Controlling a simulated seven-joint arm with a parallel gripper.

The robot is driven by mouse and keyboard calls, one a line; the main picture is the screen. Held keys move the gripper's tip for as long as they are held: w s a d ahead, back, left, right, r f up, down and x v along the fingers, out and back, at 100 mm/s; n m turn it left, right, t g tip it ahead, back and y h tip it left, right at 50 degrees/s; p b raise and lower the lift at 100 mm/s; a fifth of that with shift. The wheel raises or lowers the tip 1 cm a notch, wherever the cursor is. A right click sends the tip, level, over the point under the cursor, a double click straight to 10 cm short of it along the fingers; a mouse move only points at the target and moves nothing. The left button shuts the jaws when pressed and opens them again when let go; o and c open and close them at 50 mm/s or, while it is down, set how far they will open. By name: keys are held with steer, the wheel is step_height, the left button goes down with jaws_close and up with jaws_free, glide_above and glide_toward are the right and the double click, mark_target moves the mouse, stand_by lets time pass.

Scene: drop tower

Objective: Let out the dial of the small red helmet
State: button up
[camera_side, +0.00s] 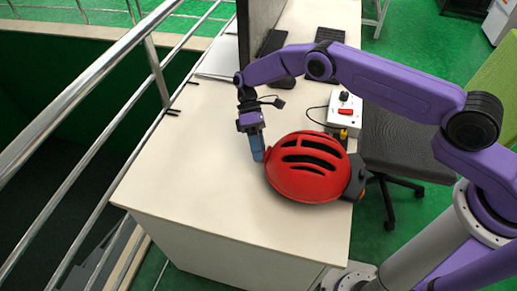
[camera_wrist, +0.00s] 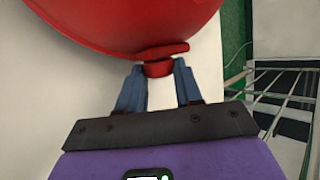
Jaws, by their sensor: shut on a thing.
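The red helmet (camera_side: 305,176) rests on the white desk, its dark vent slots facing up. My gripper (camera_side: 258,152) points down at the helmet's left edge in the side view. In the wrist view the helmet (camera_wrist: 125,25) fills the top, with a small red dial (camera_wrist: 158,68) at its rim. My gripper (camera_wrist: 158,72) has its two blue fingers on either side of the dial, shut on it. In the side view the dial is hidden behind the fingers.
The white desk (camera_side: 190,190) is clear to the left and front of the helmet. A control box with a red switch (camera_side: 345,111) stands behind the helmet. A dark orange-marked object (camera_side: 356,178) touches its right side. A metal railing (camera_side: 75,95) runs along the left.

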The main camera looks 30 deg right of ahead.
steer(key=shift+w+f+g+y, duration=0.2)
steer(key=shift+g+y, duration=0.5)
steer(key=shift+s+d+r+n, duration=0.1)
steer(key=shift+s+d+n, duration=0.1)
steer(key=shift+n, duration=0.1)
stand_by(0.6)
steer(key=o, duration=1.1)
steer(key=shift+c, duration=0.2)
steer(key=shift+w+a, duration=0.2)
steer(key=shift+a, duration=0.05)
steer(key=shift+s+r+t+h, duration=0.15)
steer(key=shift+s+t+h, duration=0.05)
steer(key=shift+t+h, duration=0.25)
